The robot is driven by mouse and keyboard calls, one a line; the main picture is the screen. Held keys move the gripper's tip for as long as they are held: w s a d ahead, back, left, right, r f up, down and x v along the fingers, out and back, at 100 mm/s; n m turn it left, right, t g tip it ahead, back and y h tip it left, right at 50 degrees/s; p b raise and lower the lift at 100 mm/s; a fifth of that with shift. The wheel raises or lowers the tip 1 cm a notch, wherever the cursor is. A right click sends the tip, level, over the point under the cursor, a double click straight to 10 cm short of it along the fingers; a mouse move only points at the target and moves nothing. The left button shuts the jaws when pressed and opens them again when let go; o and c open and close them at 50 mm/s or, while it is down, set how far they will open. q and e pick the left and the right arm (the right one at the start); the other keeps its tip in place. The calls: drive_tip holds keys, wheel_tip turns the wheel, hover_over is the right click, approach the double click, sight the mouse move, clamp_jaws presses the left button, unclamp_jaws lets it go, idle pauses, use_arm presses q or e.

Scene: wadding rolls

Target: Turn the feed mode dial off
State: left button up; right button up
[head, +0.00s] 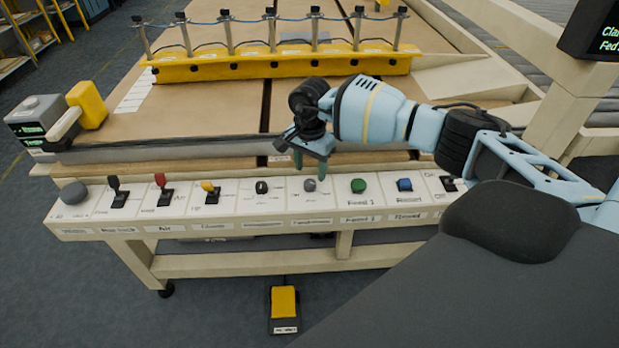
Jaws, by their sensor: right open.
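Two small dials sit side by side on the white sloping control panel (237,202): a black dial (262,187) and a grey dial (310,185). The labels below them are too blurred to tell for sure which is the feed mode dial. I also cannot read the setting of either dial. My right gripper (311,162) comes in from the right and points down just above the grey dial. Its fingers are open with nothing between them, and they look apart from the dial. My left gripper is out of view.
Left of the dials stand black (113,184), red (160,180) and yellow (208,187) levers. A green button (358,185), blue button (404,185) and black switch (449,184) lie to the right. A yellow rail (290,64) with posts crosses the table behind.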

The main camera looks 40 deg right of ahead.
sight(310, 182)
drive_tip(key=shift+f, duration=2.15)
drive_tip(key=c, duration=1)
